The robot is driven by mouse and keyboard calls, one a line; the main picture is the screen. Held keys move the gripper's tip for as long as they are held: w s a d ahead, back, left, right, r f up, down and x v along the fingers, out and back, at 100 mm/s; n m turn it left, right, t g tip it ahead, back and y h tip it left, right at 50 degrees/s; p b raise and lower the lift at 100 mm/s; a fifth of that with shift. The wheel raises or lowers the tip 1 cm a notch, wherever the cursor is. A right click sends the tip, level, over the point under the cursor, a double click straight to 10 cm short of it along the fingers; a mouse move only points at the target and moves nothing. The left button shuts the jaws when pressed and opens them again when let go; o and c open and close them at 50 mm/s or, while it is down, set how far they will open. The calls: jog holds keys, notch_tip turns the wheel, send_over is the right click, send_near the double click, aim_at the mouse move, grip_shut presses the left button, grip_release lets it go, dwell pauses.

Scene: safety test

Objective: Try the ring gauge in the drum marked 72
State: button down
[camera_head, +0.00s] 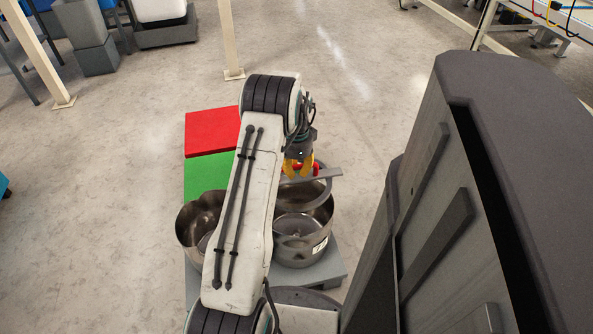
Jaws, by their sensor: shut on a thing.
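My gripper (300,168), with yellow fingers, is shut on the ring gauge and hangs over the right drum. The ring gauge is a grey ring (328,195) with a flat bar and a small red part near the fingers. The right drum (303,255) is a shiny metal, open-topped vessel. My arm hides part of the scene to the left.
A second metal vessel (190,232) stands left, partly behind my arm. Both vessels stand on a grey platform (328,272). A red panel (212,132) and a green panel (204,174) lie behind. A large dark grey cabinet-like body fills the right.

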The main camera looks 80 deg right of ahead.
aim_at(296, 178)
jog(key=shift+f, duration=0.2)
jog(key=shift+f+b, duration=2.3)
jog(key=shift+b, duration=0.05)
jog(key=shift+f+b, duration=0.95)
jog(key=shift+f, duration=1.2)
jog(key=shift+f, duration=0.1)
jog(key=c, duration=1.1)
grip_release()
jog(key=shift+f, duration=0.1)
notch_tip(296, 178, up, 12)
jog(key=shift+d, duration=0.15)
jog(key=shift+r+p, duration=3.4)
jog(key=shift+r, duration=0.2)
